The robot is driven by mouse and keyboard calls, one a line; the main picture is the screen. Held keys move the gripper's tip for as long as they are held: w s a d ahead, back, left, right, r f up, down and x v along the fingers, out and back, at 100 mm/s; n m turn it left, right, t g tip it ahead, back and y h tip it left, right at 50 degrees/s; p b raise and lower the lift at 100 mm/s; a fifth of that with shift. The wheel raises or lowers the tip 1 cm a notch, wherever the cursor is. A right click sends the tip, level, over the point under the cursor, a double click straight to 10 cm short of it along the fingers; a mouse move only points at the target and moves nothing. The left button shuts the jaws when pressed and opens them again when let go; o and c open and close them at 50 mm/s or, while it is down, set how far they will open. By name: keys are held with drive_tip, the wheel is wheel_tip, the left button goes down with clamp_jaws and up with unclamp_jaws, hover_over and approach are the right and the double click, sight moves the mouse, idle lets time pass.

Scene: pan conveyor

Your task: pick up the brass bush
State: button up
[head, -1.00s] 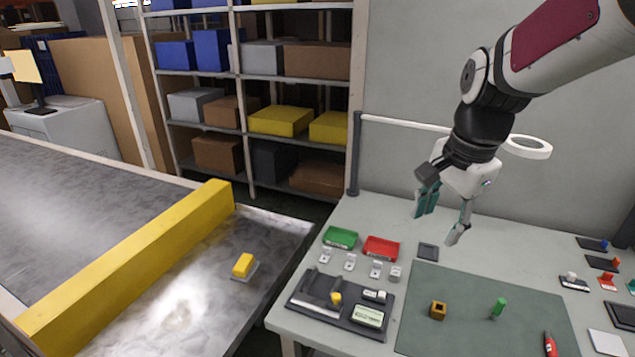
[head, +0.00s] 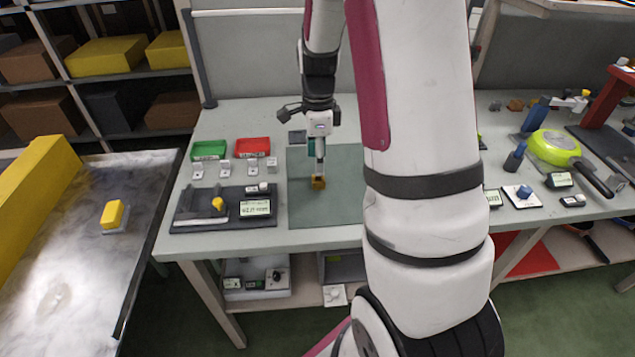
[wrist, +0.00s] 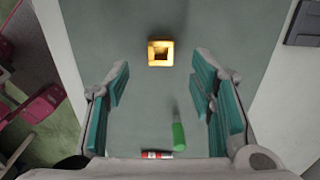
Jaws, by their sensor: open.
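The brass bush (wrist: 160,53) is a square, brass-coloured block with a dark hole, standing on the grey-green mat (wrist: 140,20). In the head view the bush (head: 318,184) shows just below my gripper (head: 318,165). In the wrist view my gripper (wrist: 160,85) is open, with its teal finger pads wide apart. The bush lies ahead of the fingertips, roughly midway between them sideways, and nothing is held. I cannot tell the exact height of the fingertips above the mat.
A green peg (wrist: 178,132) and a red-and-white item (wrist: 157,155) lie on the mat near my gripper. Left of the mat are a dark fixture tray (head: 190,222), a green bin (head: 208,150) and a red bin (head: 252,147). My arm hides the mat's right part in the head view.

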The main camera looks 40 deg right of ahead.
sight(318, 182)
drive_tip(key=shift+d+f, duration=0.1)
drive_tip(key=shift+f, duration=3.15)
clamp_jaws()
